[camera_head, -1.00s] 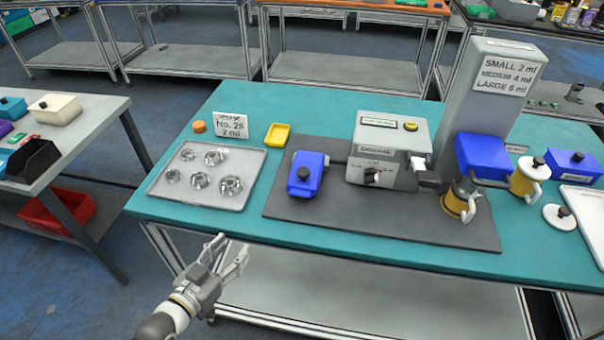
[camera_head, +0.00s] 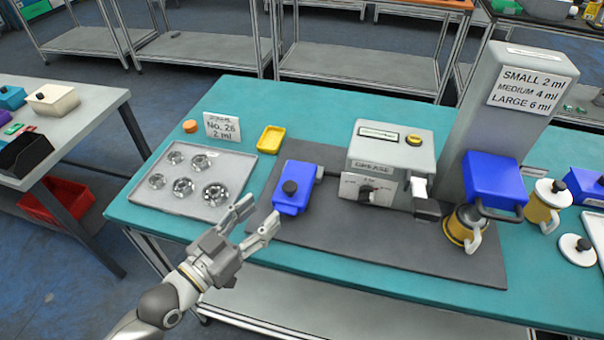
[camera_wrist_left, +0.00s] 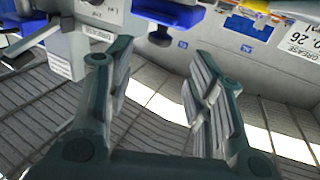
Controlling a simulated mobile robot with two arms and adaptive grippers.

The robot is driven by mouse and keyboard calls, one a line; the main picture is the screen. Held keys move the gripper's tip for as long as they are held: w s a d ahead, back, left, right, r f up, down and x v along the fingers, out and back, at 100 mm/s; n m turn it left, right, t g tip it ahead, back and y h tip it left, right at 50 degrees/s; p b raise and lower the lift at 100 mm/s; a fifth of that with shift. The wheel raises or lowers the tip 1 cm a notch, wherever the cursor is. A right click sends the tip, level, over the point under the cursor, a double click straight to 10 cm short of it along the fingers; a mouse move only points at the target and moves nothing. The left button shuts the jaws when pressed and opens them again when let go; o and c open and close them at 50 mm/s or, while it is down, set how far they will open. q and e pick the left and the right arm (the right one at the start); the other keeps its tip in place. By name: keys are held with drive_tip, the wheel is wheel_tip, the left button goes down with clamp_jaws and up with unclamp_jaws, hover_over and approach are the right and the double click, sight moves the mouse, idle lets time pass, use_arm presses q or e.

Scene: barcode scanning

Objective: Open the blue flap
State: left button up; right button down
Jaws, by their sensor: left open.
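A second blue part (camera_head: 495,180), with a dark handle, sits on the front of the tall grey dispenser; I cannot tell which one the task means. My left gripper (camera_head: 257,213) is open and empty, just left of and in front of the knobbed blue box, apart from it. The left wrist view shows the open fingers (camera_wrist_left: 160,95) with that blue box (camera_wrist_left: 170,12) beyond them at the top.
A metal tray (camera_head: 222,165) with several metal rings lies left of the blue box. A yellow dish (camera_head: 270,138), an orange disc (camera_head: 190,126) and a sign (camera_head: 222,127) stand behind. A yellow-and-black jug (camera_head: 463,228) stands under the dispenser. The dark mat's front (camera_head: 400,262) is clear.

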sight(285, 190)
use_arm(q)
drive_tip(key=shift+w+d, duration=0.35)
drive_tip(key=shift+w, duration=0.05)
drive_tip(key=shift+w+d+r, duration=0.15)
drive_tip(key=shift+w+d, duration=0.05)
drive_tip(key=shift+w, duration=0.1)
drive_tip(key=p+x, duration=0.2)
drive_tip(key=x, duration=0.5)
drive_tip(key=shift+d, duration=0.1)
drive_tip(key=shift+w+d, duration=0.35)
drive_tip(key=shift+w, duration=0.05)
drive_tip(key=shift+w+d, duration=0.1)
use_arm(e)
drive_tip(key=shift+s+a+r, duration=0.2)
drive_tip(key=shift+a+r, duration=0.05)
drive_tip(key=shift+r, duration=0.35)
drive_tip(key=shift+s+a+r, duration=0.15)
drive_tip(key=shift+a+r, duration=0.05)
drive_tip(key=shift+r, duration=0.35)
drive_tip(key=shift+d, duration=0.15)
use_arm(q)
clamp_jaws()
use_arm(e)
drive_tip(key=shift+w, duration=0.1)
